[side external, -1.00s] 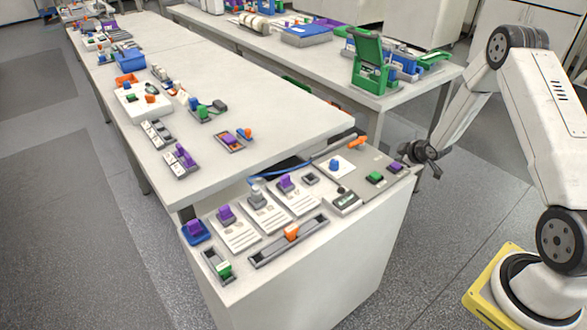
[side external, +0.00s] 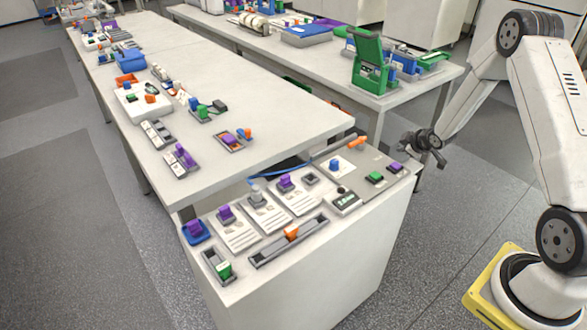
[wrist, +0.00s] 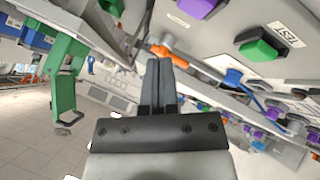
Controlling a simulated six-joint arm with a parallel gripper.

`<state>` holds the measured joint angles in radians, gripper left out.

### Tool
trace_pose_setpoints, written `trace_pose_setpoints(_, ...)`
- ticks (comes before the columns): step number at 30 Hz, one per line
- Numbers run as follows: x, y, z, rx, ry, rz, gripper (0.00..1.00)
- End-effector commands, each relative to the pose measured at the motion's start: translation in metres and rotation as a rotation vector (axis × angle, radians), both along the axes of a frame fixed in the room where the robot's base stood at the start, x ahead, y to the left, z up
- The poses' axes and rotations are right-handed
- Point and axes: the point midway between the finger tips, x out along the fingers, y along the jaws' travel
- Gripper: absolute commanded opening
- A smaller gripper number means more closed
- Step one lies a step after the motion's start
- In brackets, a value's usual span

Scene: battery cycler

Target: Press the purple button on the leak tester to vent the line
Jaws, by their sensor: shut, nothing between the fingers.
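The leak tester is the grey panel (side external: 352,163) at the right end of the near bench. Its purple button (side external: 397,168) sits at the panel's right end, beside a green button (side external: 376,177). In the wrist view the purple button (wrist: 197,7) is at the top edge, partly cut off, and the green button (wrist: 262,48) is near a TEST label. My gripper (side external: 408,139) is beyond the panel's right end, up and to the right of the purple button and apart from it. In the wrist view my gripper (wrist: 161,62) has its fingers together with nothing between them.
An orange lever (side external: 358,142) and a blue knob (side external: 335,165) stand on the panel's far side. A green open-lidded case (side external: 371,65) is on the back table. The aisle floor (side external: 480,180) right of the bench is clear.

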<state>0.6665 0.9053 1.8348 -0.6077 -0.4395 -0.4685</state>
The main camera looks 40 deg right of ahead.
Motion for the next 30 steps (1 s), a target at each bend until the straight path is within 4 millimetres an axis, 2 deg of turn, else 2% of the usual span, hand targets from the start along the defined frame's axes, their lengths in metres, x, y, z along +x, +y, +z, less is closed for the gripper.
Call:
trace_pose_setpoints(7,0.0,0.0,0.013,-0.001,0.0,0.001,0.0)
trace_pose_setpoints(30,0.001,0.004,0.017,0.005,0.004,-0.004,0.0)
